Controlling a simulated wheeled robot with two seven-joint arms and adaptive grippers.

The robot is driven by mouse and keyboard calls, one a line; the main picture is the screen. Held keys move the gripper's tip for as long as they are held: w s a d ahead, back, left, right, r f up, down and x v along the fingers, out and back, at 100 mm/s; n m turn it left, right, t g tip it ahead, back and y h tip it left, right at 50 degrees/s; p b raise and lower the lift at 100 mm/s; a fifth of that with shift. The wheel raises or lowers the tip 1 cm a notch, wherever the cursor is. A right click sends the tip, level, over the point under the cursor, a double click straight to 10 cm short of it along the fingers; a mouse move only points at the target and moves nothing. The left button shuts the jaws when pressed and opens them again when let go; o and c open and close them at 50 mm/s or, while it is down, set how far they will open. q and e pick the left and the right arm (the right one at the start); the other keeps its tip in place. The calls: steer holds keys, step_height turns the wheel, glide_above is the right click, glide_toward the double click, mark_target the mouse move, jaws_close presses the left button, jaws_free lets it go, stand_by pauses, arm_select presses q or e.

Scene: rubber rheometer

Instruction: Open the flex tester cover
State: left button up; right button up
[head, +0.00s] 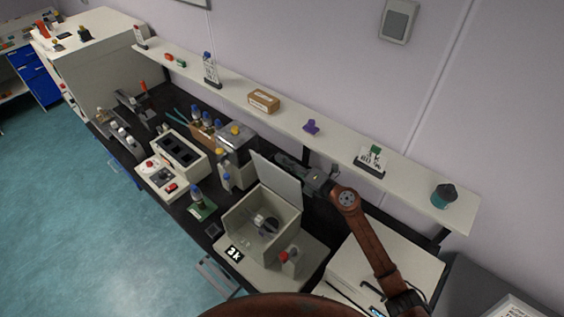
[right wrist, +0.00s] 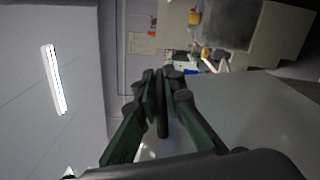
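The flex tester (head: 235,212) is a pale grey box on the black bench, with a dark round part inside. Its cover (head: 276,178) stands raised, near upright and leaning back, so the inside shows from above. My right gripper (head: 282,159) is behind the cover's upper right edge; I cannot tell whether it touches. In the right wrist view its fingers (right wrist: 158,88) are together with nothing seen between them. A smooth pale surface (right wrist: 225,110), perhaps the cover, fills the right of that view. My left gripper is not in view.
A white shelf (head: 410,180) runs along the wall behind, with a cardboard box (head: 264,100) and small items on it. A red knob (head: 284,255) is at the tester's front right. A white instrument (head: 168,180) and several blue-capped bottles stand to the left.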

steer(key=o, duration=0.5)
steer(key=v, duration=1.2)
